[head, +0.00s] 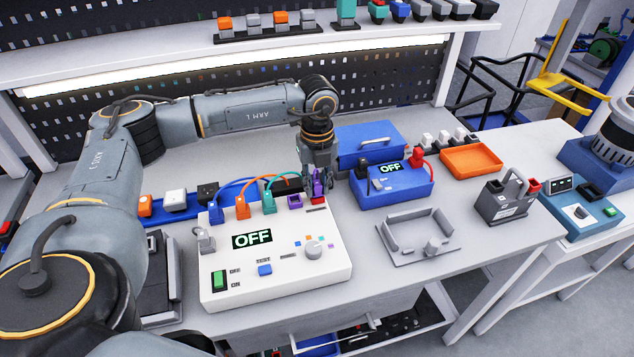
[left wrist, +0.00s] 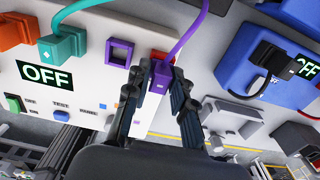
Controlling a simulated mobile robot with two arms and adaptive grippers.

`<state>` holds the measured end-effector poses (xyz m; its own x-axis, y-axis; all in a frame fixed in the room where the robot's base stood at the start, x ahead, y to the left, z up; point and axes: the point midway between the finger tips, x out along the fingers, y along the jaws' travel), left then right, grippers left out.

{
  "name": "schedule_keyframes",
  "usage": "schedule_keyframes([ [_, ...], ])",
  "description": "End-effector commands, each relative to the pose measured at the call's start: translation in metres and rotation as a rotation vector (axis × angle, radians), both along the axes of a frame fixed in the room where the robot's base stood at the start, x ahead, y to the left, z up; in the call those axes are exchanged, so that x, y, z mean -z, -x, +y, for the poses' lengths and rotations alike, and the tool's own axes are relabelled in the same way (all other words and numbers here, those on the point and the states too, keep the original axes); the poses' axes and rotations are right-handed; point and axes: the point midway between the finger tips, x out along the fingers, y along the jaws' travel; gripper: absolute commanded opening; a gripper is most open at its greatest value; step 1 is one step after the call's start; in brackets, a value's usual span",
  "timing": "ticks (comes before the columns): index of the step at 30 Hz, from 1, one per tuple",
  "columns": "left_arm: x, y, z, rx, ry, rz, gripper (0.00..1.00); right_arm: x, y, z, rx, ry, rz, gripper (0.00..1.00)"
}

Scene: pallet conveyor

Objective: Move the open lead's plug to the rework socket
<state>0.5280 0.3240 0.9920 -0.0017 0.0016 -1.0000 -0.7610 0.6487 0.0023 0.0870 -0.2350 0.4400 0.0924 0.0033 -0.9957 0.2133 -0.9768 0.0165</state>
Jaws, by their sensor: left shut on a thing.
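The white tester box (head: 270,275) has a screen reading OFF. My left gripper (head: 317,172) is above its back right corner, pointing down. It is shut on a purple plug (head: 318,189), which also shows between the fingers in the left wrist view (left wrist: 161,73), with a purple lead (left wrist: 192,27) running up from it. An empty purple-framed socket (head: 295,201) is just left of the plug; it shows in the left wrist view too (left wrist: 119,52). A red-edged socket (left wrist: 158,56) is right at the plug, partly hidden by it. I cannot tell whether the plug is seated. My right gripper is out of view.
Orange (head: 242,207) and teal (head: 269,200) plugs with arching leads stand left of the sockets. A blue box (head: 395,190) with an OFF screen stands to the right. A grey fixture (head: 415,240), an orange tray (head: 470,160) and a grey device (head: 505,200) lie beyond.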

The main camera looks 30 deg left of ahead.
Motion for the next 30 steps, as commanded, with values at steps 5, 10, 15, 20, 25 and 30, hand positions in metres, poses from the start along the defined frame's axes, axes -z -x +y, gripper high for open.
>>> schedule_keyframes([
  [5,0.005,0.000,0.000,0.000,0.000,0.000,0.02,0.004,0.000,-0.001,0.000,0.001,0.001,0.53],
  [10,0.004,0.000,0.000,0.000,0.000,0.000,0.30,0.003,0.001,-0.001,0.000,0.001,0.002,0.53],
  [15,0.004,0.000,0.000,0.000,0.000,0.000,0.50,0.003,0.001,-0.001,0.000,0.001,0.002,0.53],
  [20,0.004,0.000,0.000,0.000,0.000,0.000,0.50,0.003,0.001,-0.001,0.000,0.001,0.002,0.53],
  [25,-0.003,-0.001,0.000,0.000,0.001,-0.002,0.50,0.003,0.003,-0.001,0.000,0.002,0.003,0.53],
  [30,-0.030,-0.001,0.000,0.000,0.001,-0.004,0.50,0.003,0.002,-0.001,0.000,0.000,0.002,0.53],
])
